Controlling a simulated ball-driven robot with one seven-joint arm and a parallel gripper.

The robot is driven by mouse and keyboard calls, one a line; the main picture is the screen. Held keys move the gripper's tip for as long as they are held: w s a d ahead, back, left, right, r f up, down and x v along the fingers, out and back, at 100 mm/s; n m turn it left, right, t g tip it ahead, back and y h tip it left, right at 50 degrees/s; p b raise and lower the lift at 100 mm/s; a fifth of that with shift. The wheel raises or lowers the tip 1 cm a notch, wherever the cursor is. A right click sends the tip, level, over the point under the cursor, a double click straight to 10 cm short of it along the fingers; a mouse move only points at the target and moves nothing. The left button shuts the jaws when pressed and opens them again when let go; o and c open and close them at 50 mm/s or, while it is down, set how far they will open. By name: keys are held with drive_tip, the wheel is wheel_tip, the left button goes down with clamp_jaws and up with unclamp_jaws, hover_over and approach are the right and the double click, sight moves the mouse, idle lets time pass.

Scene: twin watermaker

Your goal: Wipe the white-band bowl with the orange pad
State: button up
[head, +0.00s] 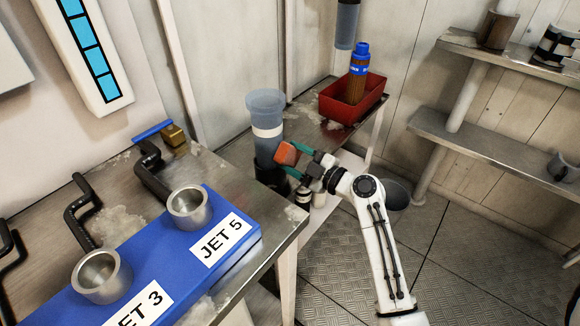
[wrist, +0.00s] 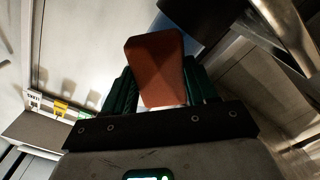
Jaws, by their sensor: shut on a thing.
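My gripper (head: 305,160) is shut on the orange pad (head: 287,153) and holds it up at the right side of the white-band bowl (head: 267,152). The bowl is a tall, translucent blue-grey cylinder with a white band and a wider rim, standing upright on a dark base. In the head view the pad overlaps the bowl's edge below the band; I cannot tell whether it touches. In the wrist view the pad (wrist: 155,68) shows as a brown-orange block between the green fingers, with a blue-grey surface, likely the bowl (wrist: 205,20), behind it.
A blue block (head: 195,262) with two metal cups and labels JET 5 and JET 3 lies on the steel bench at left. A red tray (head: 340,108) holding a blue-capped brown bottle (head: 358,75) stands behind. A grey bucket (head: 393,195) is on the floor. Shelves (head: 490,130) are at right.

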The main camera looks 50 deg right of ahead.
sight(286, 160)
drive_tip(key=shift+d+b, duration=0.4)
drive_tip(key=shift+d, duration=0.25)
drive_tip(key=shift+w+b, duration=0.15)
drive_tip(key=shift+b, duration=0.35)
drive_tip(key=shift+a, duration=0.15)
drive_tip(key=shift+a, duration=1.95)
drive_tip(key=shift+a+r, duration=0.1)
drive_tip(key=shift+r, duration=0.6)
drive_tip(key=shift+d+f+b, duration=0.15)
drive_tip(key=shift+d+b, duration=0.4)
drive_tip(key=shift+d, duration=0.15)
drive_tip(key=shift+w+d+b, duration=0.1)
drive_tip(key=shift+d+b, duration=1)
drive_tip(key=shift+d, duration=0.4)
